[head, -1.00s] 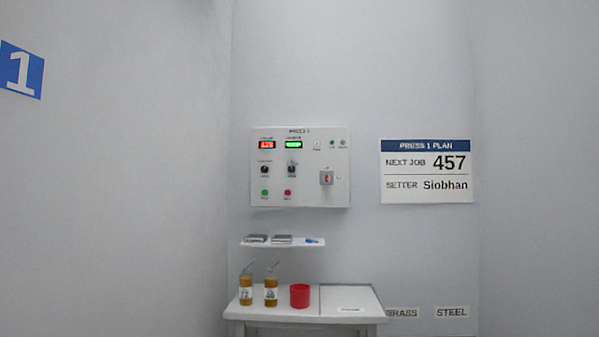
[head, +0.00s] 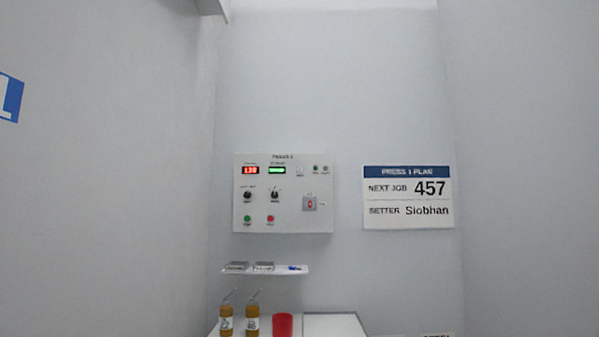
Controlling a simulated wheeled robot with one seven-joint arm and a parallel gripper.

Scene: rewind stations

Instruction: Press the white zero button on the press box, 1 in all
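The press box (head: 284,214) is a light grey panel on the back wall, left of centre in the head view. It carries a red display (head: 250,170), a green display (head: 277,170), two dark knobs, a green button (head: 247,219) and a red button (head: 270,219). A small white button (head: 299,171) sits right of the green display; its label is too small to read. A grey switch with a red middle (head: 310,204) is at the lower right. My gripper is not in view.
Below the box is a white shelf (head: 300,270) with two grey items and a small blue one. Under it stands a table (head: 335,325) with two amber bottles (head: 252,321) and a red cup (head: 283,325). A plan sign (head: 408,197) hangs to the right. Walls close both sides.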

